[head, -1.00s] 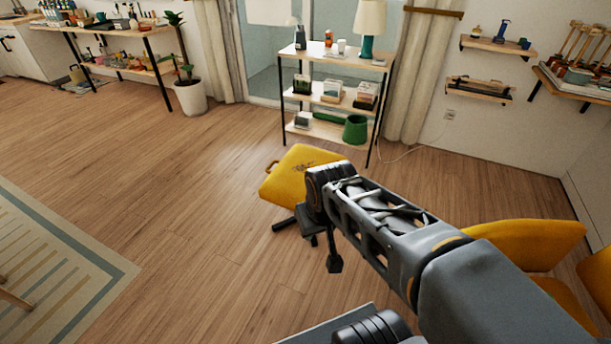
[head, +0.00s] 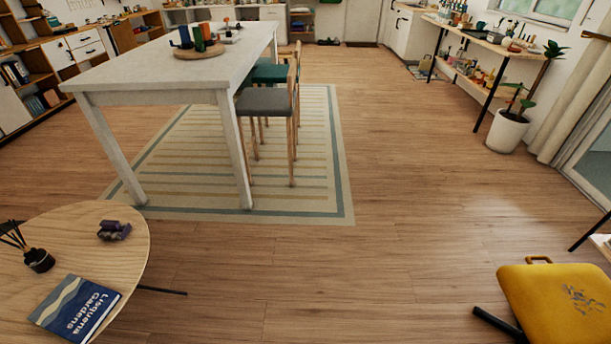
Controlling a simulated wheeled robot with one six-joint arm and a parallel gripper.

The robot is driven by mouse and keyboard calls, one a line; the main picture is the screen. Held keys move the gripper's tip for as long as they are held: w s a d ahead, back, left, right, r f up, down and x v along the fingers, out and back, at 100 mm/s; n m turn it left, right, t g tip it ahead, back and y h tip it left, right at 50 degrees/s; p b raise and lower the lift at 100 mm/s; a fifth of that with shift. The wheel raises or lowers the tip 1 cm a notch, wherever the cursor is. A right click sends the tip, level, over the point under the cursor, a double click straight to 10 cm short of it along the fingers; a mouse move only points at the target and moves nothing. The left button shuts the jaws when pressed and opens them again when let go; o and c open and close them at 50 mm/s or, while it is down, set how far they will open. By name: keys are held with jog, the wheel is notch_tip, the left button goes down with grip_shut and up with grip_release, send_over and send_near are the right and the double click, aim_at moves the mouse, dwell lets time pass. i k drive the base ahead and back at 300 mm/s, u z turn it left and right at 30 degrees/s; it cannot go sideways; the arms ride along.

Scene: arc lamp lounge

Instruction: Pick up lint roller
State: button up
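I cannot make out a lint roller for certain in the head view. A small purple and dark object (head: 114,230) lies on the round wooden table (head: 110,275) at lower left; its kind is unclear. Many small items on the far shelves and the side bench are too small to tell apart. My gripper and arm are out of view.
A blue book (head: 75,310) and a reed diffuser (head: 39,260) share the round table. A white table (head: 130,72) with stools (head: 265,101) stands on a striped rug (head: 300,200). A yellow chair (head: 555,300) is at lower right. The middle floor is open.

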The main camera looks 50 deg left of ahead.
aim_at(112, 229)
jog(key=u, duration=3.2)
